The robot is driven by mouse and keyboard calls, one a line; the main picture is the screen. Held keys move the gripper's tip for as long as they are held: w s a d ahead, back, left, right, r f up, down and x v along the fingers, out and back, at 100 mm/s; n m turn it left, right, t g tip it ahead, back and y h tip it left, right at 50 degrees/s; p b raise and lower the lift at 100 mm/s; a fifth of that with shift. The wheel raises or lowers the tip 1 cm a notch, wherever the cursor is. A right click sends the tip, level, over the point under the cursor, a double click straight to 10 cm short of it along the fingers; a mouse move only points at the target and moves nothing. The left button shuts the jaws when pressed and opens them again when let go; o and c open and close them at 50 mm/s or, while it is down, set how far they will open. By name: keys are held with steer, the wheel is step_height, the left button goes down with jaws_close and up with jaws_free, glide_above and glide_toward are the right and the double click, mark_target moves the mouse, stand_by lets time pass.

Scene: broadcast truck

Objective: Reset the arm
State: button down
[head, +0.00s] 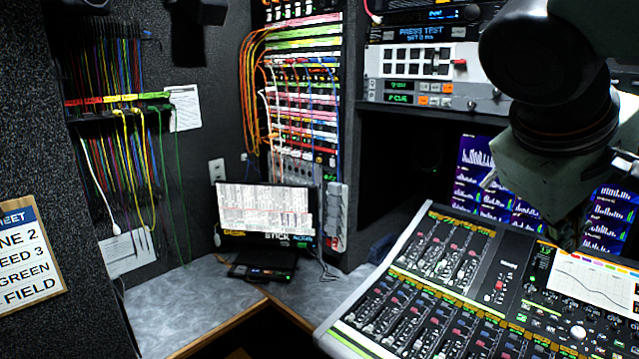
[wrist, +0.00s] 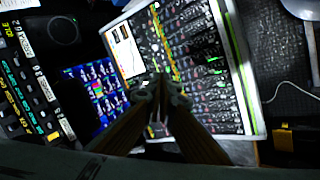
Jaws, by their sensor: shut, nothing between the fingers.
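My arm (head: 560,110) reaches in from the upper right in the head view, above the right side of the mixing console (head: 345,334). The gripper end there is dark and hard to make out. In the wrist view my gripper (wrist: 160,90) points away from the camera. Its two fingers come together at the tips, with nothing seen between them. The console (wrist: 247,75) lies beyond the fingertips, and the gap to it is hard to judge.
Screens with blue graphs (head: 478,180) stand behind the console. A patch bay (head: 300,100) with orange and white cables rises at the back. A small monitor (head: 266,212) stands on the grey counter (head: 165,305). Hanging cables (head: 115,80) and a clipboard (head: 28,262) are at the left.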

steer(key=s+a+f+m+y, duration=0.1)
steer(key=s+a+f+y, duration=0.2)
steer(key=s+a, duration=0.4)
steer(key=s+a+f+m+y, duration=0.1)
steer(key=s+a+f+y, duration=0.3)
steer(key=s+a, duration=0.3)
steer(key=a+f, duration=0.1)
steer(key=a, duration=0.1)
steer(key=shift+s+a+f+m, duration=0.3)
steer(key=shift+s+a+f, duration=0.05)
stand_by(0.5)
